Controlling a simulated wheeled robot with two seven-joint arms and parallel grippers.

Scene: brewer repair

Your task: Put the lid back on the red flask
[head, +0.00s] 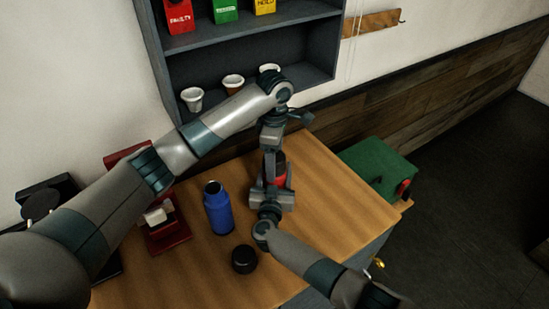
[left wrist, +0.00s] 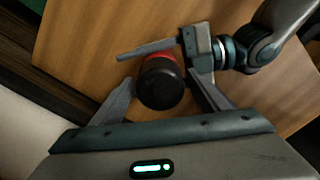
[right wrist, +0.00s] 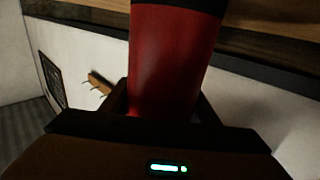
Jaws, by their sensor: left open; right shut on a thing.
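The red flask (head: 280,178) stands upright near the middle of the table, largely hidden by my arms in the head view. My right gripper (head: 270,197) is shut on its body; the red side fills the right wrist view (right wrist: 172,60). A black lid (left wrist: 160,88) sits on top of the flask in the left wrist view; whether it is fully seated cannot be told. My left gripper (left wrist: 162,98) is open above, pointing down, with its fingers on either side of the black lid.
A blue flask (head: 219,212) with an open-looking top stands to the left. A loose black lid (head: 245,259) lies in front of it. A red stand (head: 168,237) is further left, a green box (head: 378,167) right. A shelf with cups (head: 192,98) is behind.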

